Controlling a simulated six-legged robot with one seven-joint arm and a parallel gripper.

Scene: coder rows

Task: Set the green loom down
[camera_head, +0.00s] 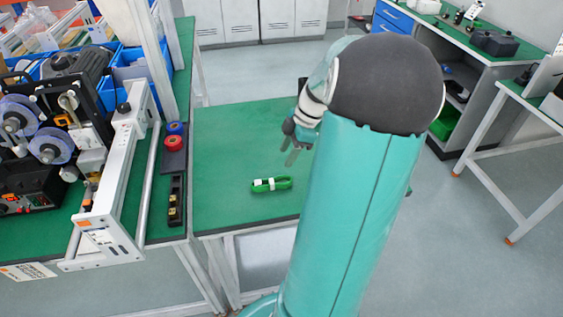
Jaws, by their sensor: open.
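The green loom (271,184) is a small green bundle with white bands. It lies flat on the green table top (225,140), near the table's front edge. My gripper (291,160) is above and a little right of the loom, apart from it, with its fingers pointing down. The fingers are open and hold nothing. My large teal arm hides the right part of the table.
A machine with rollers (40,130) and a white frame (112,180) stand on the left bench. Red and blue buttons (174,140) sit at that bench's right edge. The table top left of the loom is clear. Another workbench (480,60) stands at the back right.

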